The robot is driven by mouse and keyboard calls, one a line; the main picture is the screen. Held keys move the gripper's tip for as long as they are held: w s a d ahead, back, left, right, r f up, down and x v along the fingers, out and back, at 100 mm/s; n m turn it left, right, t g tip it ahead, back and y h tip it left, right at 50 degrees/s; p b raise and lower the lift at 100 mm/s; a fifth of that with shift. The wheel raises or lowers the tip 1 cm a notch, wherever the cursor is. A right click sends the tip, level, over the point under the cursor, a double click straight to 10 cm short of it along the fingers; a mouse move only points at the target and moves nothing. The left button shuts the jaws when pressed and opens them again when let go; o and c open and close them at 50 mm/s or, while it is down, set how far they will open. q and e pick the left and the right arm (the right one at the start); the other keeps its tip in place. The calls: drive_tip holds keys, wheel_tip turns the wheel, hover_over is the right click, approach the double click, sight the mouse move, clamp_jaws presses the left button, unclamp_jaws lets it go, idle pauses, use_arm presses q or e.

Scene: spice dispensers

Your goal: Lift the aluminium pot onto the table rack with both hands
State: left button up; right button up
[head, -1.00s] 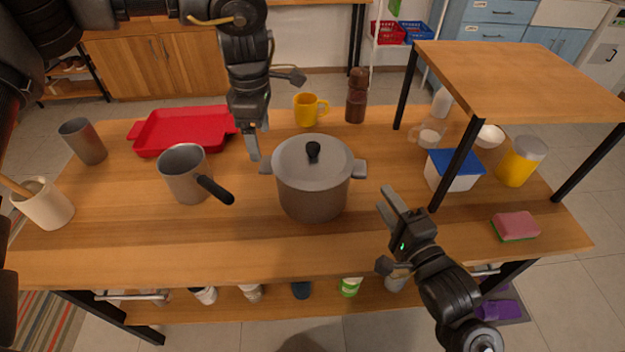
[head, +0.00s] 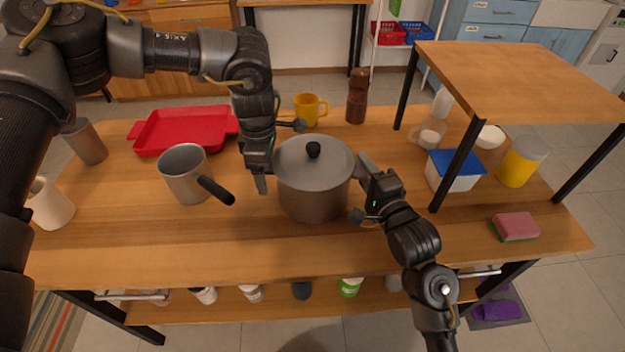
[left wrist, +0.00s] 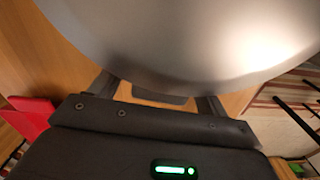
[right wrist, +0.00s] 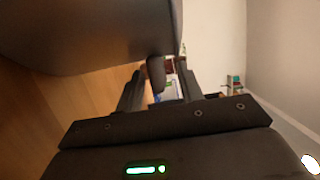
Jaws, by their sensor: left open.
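The grey lidded aluminium pot (head: 312,195) stands upright on the table in the head view, its black knob on top. My left gripper (head: 262,182) is at the pot's left side, pointing down. In the left wrist view its open fingers stand either side of the left handle (left wrist: 160,96), below the pot wall (left wrist: 190,45). My right gripper (head: 364,176) is at the pot's right side. In the right wrist view its fingers are apart, with the right handle (right wrist: 156,74) between them. The wooden table rack (head: 520,80) stands on black legs at the right.
A grey saucepan (head: 183,178) with a black handle stands close left of my left gripper. A red tray (head: 185,132), yellow mug (head: 306,108) and brown mill (head: 357,98) are behind. A blue-lidded box (head: 455,172) stands by the rack's front leg. A sponge (head: 516,227) lies at right.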

use_arm(q)
drive_tip(key=c, duration=0.9)
use_arm(e)
clamp_jaws()
use_arm(q)
clamp_jaws()
drive_tip(key=shift+w+r, duration=0.1)
drive_tip(key=shift+r, duration=0.2)
use_arm(e)
drive_tip(key=shift+r, duration=0.25)
